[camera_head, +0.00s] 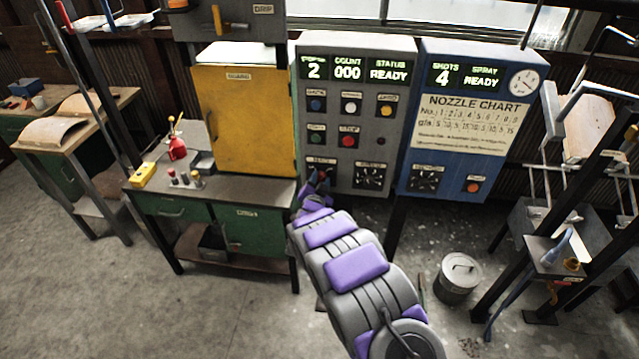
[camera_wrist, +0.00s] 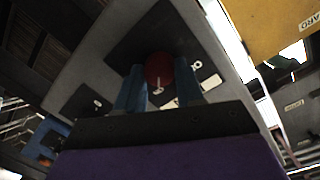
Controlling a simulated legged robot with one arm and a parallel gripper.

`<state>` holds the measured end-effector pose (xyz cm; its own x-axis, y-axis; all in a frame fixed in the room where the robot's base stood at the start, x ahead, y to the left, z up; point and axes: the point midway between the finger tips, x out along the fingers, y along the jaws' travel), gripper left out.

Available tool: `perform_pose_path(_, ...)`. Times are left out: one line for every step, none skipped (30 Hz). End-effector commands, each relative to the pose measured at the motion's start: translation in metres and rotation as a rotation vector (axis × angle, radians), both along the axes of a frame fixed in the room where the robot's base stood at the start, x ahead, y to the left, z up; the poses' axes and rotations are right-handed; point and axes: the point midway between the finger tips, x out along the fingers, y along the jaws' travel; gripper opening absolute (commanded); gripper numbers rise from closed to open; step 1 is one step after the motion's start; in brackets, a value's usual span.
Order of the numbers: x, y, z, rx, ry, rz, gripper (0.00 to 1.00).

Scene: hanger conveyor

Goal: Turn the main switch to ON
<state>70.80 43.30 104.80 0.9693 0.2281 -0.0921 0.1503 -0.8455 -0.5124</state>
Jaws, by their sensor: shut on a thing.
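The main switch, a round red knob (camera_wrist: 159,68), sits on a dark plate on the grey control panel (camera_head: 341,50). In the wrist view my gripper (camera_wrist: 160,88) has one blue finger on each side of the knob and is shut on it. A small white mark shows at the knob's edge, and white lettering on the plate beside it is partly hidden by a finger. In the head view my gripper (camera_head: 318,182) reaches the panel's lower left and covers most of the switch. The panel display reads 2, 000 and READY.
A blue panel (camera_head: 410,160) with a nozzle chart stands to the right. A yellow cabinet (camera_head: 245,120) on a green workbench (camera_head: 255,232) stands to the left. A lidded bin (camera_head: 458,280) is on the floor at the right. A dial (camera_head: 371,176) sits right of the switch.

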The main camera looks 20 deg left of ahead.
Motion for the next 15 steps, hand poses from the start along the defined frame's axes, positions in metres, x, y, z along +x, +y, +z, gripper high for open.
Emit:
perform_pose_path(-0.0021,0.0006,-0.0060,0.010,0.013,0.004,0.07)
perform_pose_path(-0.0022,0.0006,-0.0060,0.018,0.015,0.003,0.07)
perform_pose_path(-0.0020,0.0006,-0.0059,0.028,0.018,0.004,0.07)
perform_pose_path(-0.0021,0.0005,-0.0058,0.035,0.019,0.004,0.07)
perform_pose_path(-0.0021,0.0005,-0.0058,0.041,0.021,0.003,0.07)
perform_pose_path(-0.0021,0.0005,-0.0057,0.046,0.023,0.004,0.07)
perform_pose_path(-0.0021,0.0004,-0.0056,0.050,0.023,0.004,0.07)
perform_pose_path(-0.0021,0.0004,-0.0056,0.053,0.024,0.004,0.06)
perform_pose_path(-0.0021,0.0003,-0.0057,0.055,0.024,0.003,0.07)
perform_pose_path(-0.0021,0.0003,-0.0057,0.057,0.025,0.003,0.07)
perform_pose_path(-0.0021,0.0002,-0.0057,0.058,0.025,0.003,0.07)
perform_pose_path(-0.0021,0.0003,-0.0056,0.059,0.025,0.003,0.07)
perform_pose_path(-0.0021,0.0002,-0.0057,0.059,0.025,0.003,0.07)
perform_pose_path(-0.0021,0.0002,-0.0055,0.059,0.025,0.003,0.07)
perform_pose_path(-0.0021,0.0001,-0.0055,0.059,0.025,0.003,0.07)
